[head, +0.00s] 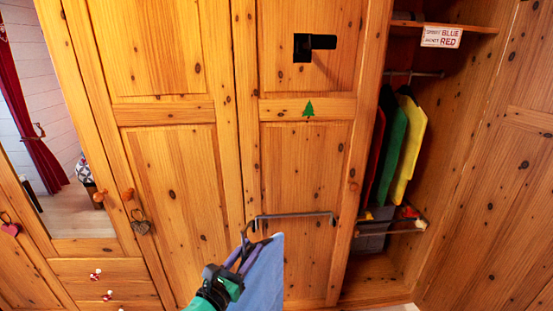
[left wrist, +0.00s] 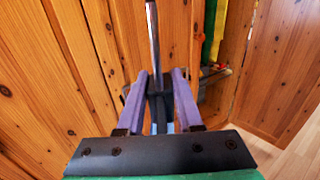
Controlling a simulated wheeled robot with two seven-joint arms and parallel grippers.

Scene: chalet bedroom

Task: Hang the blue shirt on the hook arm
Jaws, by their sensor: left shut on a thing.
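The blue shirt (head: 264,272) hangs from a dark hanger at the lower middle of the head view. My left gripper (head: 241,257) is shut on the hanger. In the left wrist view its purple fingers (left wrist: 158,102) close on a dark piece, with a little pale blue below. A grey metal bar (head: 295,216) on the wardrobe door is right by the hanger's top; I cannot tell whether they touch. Higher on the door, a black fitting with an arm (head: 318,43) points right. I cannot tell which of these is the hook arm. My right gripper is not in view.
The open wardrobe section at right has a rail (head: 412,73) with red, green and yellow garments (head: 408,150). A sign (head: 441,36) on its shelf shows BLUE and RED.

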